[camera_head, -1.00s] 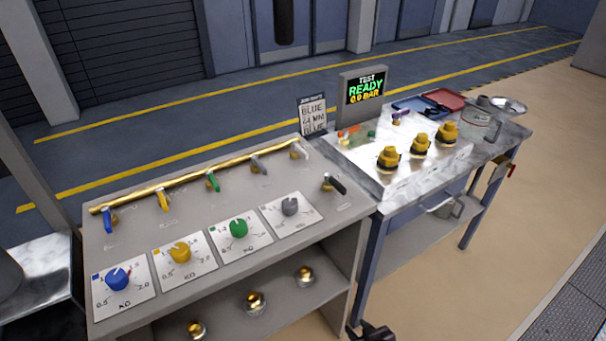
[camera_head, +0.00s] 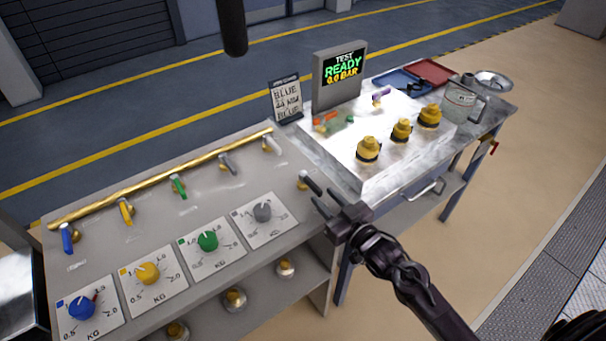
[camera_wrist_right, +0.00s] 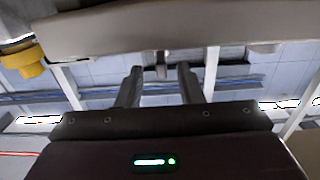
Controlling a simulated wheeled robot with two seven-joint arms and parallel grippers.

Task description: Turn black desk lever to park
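The black desk lever (camera_head: 311,183) sits at the right end of the grey desk (camera_head: 140,195), its handle angled toward the lower right. My right gripper (camera_head: 323,197) comes in from the lower right, its two fingers spread and pointing at the handle's end. In the right wrist view the fingers (camera_wrist_right: 160,85) stand apart, and a small dark peg, probably the lever's end (camera_wrist_right: 162,66), shows between them near the desk edge. Neither finger clearly touches it. My left gripper is not in view.
Several coloured levers line a brass pipe (camera_head: 160,178) behind the dials. To the right, a metal bench (camera_head: 385,165) holds yellow caps, a jug (camera_head: 460,102) and a screen (camera_head: 342,70) reading READY 0.0 BAR. A sign (camera_head: 286,98) stands behind the black lever.

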